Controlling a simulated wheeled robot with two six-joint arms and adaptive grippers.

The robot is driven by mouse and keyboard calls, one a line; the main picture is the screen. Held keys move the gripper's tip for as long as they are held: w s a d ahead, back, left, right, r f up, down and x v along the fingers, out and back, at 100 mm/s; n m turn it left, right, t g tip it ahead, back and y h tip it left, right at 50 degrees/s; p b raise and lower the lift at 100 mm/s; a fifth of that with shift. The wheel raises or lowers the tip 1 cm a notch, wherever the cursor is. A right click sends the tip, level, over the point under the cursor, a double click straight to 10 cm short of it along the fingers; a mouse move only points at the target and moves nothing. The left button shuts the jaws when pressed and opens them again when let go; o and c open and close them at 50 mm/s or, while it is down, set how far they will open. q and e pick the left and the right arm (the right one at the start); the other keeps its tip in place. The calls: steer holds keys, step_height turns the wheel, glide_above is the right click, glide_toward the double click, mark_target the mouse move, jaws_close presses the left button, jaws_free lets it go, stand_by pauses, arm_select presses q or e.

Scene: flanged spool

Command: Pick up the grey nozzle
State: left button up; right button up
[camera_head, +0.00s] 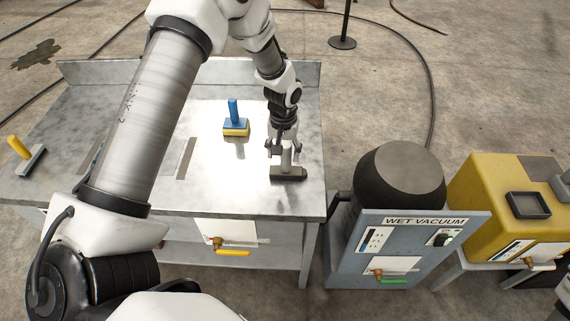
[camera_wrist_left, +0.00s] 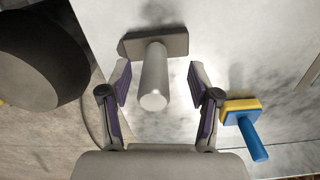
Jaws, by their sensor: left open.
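The grey nozzle (camera_head: 289,174) stands on the metal table near its right front edge, with a flat dark base and an upright lighter grey tube. In the left wrist view the nozzle (camera_wrist_left: 155,82) shows its tube pointing toward the camera. My left gripper (camera_head: 285,146) is directly above the nozzle, pointing down. In the left wrist view the open fingers of my left gripper (camera_wrist_left: 160,77) are on either side of the tube, with gaps visible on both sides. My right gripper is not in view.
A blue-handled tool with a yellow base (camera_head: 236,127) stands left of the nozzle, and a yellow-handled tool (camera_head: 28,159) is at the far left. A raised rim (camera_head: 100,72) runs along the table's back. The wet vacuum (camera_head: 408,235) and a yellow machine (camera_head: 490,205) stand to the right.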

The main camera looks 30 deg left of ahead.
mark_target(286, 161)
arm_select(q)
steer(key=f, duration=0.1)
steer(key=w+f, duration=0.1)
steer(key=f, duration=0.1)
steer(key=shift+w, duration=0.2)
steer(key=shift+w+f, duration=0.25)
steer(key=shift+s+r, duration=0.25)
steer(key=c, duration=0.5)
steer(key=shift+s+r, duration=0.1)
steer(key=shift+s, duration=0.1)
steer(key=c, duration=0.6)
jaws_close()
steer(key=shift+w, duration=0.15)
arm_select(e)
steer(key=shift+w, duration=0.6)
